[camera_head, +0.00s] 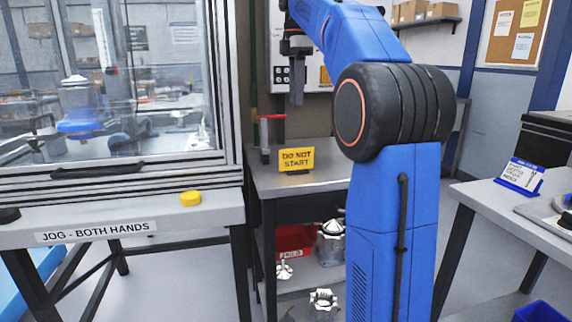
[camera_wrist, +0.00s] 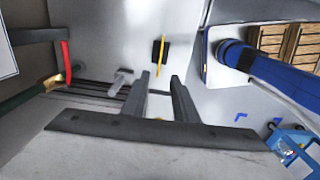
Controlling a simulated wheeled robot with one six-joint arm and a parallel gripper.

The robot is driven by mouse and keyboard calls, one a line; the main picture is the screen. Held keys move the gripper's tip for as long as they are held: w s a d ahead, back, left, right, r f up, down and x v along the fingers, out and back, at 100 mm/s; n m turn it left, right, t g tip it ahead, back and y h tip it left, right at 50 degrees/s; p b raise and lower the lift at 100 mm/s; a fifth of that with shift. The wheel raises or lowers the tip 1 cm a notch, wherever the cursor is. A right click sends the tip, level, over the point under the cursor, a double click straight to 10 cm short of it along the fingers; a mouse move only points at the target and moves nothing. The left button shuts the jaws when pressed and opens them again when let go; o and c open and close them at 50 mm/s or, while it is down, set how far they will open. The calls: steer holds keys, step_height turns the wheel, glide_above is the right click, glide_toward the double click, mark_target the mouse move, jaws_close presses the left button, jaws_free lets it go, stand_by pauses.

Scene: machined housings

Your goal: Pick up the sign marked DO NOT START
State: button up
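The yellow sign (camera_head: 296,159) with black DO NOT START lettering stands upright on a grey metal bench (camera_head: 330,178). In the wrist view the sign (camera_wrist: 164,50) shows nearly edge-on as a thin yellow strip with a dark part beside it. My gripper (camera_head: 297,98) points down above and behind the sign in the head view, apart from it. In the wrist view my gripper (camera_wrist: 163,82) has two dark fingers with a clear gap between them. Nothing is between them, and the sign lies beyond their tips.
A red-handled upright fitting (camera_head: 265,140) stands left of the sign. It also shows in the wrist view (camera_wrist: 66,62). A glazed cabinet (camera_head: 110,90) is at left, with a yellow button (camera_head: 190,197) on its ledge. A red bin (camera_head: 293,240) sits on the shelf below.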

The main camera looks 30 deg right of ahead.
mark_target(297, 150)
step_height(297, 150, down, 17)
steer(key=shift+d+r, duration=0.15)
stand_by(0.6)
steer(key=shift+f, duration=0.2)
stand_by(0.7)
jaws_close()
